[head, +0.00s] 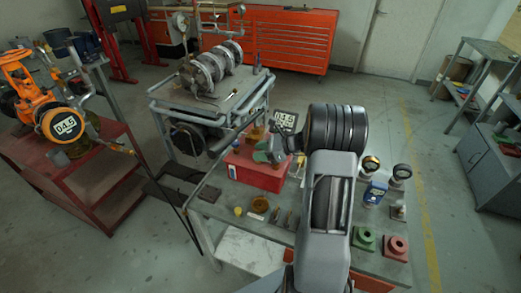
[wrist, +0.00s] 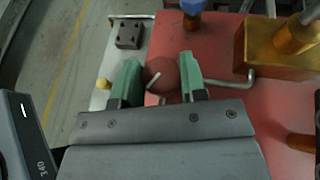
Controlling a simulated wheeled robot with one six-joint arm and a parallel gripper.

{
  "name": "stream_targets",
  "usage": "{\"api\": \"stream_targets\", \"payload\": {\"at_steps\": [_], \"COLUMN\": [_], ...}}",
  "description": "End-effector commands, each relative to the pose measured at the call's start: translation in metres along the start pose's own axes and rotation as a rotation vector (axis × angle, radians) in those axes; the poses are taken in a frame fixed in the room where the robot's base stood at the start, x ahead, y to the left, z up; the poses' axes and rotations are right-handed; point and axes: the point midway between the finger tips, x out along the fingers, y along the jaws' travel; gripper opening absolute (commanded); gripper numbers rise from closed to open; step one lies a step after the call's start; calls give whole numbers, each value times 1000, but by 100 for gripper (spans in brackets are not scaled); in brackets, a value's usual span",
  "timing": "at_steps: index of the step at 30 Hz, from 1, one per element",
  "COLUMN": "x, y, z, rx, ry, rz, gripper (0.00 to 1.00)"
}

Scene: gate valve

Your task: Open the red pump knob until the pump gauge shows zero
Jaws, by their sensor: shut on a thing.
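The red knob (wrist: 160,74), with a white mark, sits at the edge of the red pump box (wrist: 215,45) in the wrist view. My gripper (wrist: 160,80) has its green fingers on either side of the knob, shut on it. In the head view my gripper (head: 269,150) is over the red box (head: 255,172), and the knob is hidden there.
A brass block (wrist: 285,55) and a bent metal rod (wrist: 228,82) lie close right of the gripper. A dark block (wrist: 130,36) is beyond its left finger. Green (head: 363,240) and red (head: 396,247) fittings stand on the bench's right. Floor is clear right of the bench.

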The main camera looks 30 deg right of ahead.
Motion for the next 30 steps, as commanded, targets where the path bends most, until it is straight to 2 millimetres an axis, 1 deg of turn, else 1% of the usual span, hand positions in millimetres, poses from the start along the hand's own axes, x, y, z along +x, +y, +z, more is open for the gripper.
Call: {"api": "stream_targets", "payload": {"at_steps": [6,15,21,30], "x": [0,0,1,1], "y": [-3,-5,-5,-5], "z": [2,2,2,2], "rx": [-75,-159,-194,-216], "ry": [-1,-1,-1,-2], "rz": [182,380,464,517], "gripper": [15,15,15,15]}}
